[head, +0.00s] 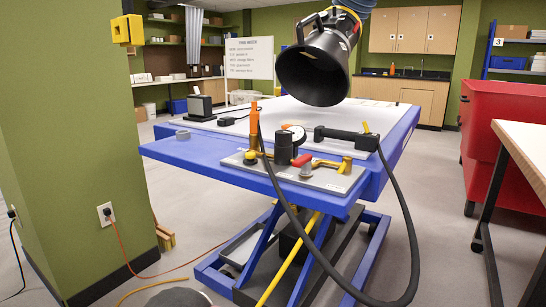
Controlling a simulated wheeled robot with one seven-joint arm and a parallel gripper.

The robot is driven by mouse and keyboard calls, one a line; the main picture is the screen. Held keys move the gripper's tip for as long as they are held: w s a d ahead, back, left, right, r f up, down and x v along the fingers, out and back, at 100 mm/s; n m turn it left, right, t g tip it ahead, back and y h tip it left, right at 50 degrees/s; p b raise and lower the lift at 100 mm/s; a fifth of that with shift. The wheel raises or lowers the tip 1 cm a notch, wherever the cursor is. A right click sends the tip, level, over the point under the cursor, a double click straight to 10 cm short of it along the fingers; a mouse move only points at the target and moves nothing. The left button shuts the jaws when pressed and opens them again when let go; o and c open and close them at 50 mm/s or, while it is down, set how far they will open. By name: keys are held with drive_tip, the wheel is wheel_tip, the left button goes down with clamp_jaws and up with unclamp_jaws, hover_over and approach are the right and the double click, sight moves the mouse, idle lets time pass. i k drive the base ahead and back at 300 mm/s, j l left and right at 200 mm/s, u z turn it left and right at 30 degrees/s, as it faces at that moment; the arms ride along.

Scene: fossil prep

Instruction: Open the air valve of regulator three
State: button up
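A regulator assembly sits on a grey plate (326,182) at the near edge of the blue lift table (205,154). It has a round white-faced gauge (296,134), a black cylindrical body (283,148) and brass fittings (346,167). A small red lever (301,160) shows beside the black body, above a grey round part (306,170). I cannot tell whether the valve is open or shut. The small labels on the plate are too small to read, so no regulator number shows there. My gripper is not in view.
A black extraction hood (313,70) hangs over the table. A black hose (408,215) loops from the table down to the floor. An orange tool (254,118) stands by the regulator. A red cabinet (490,110) and white-topped bench (528,145) stand right. Floor at left holds an orange cord (125,255).

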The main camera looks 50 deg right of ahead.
sight(305, 162)
drive_tip(key=z, duration=1.8)
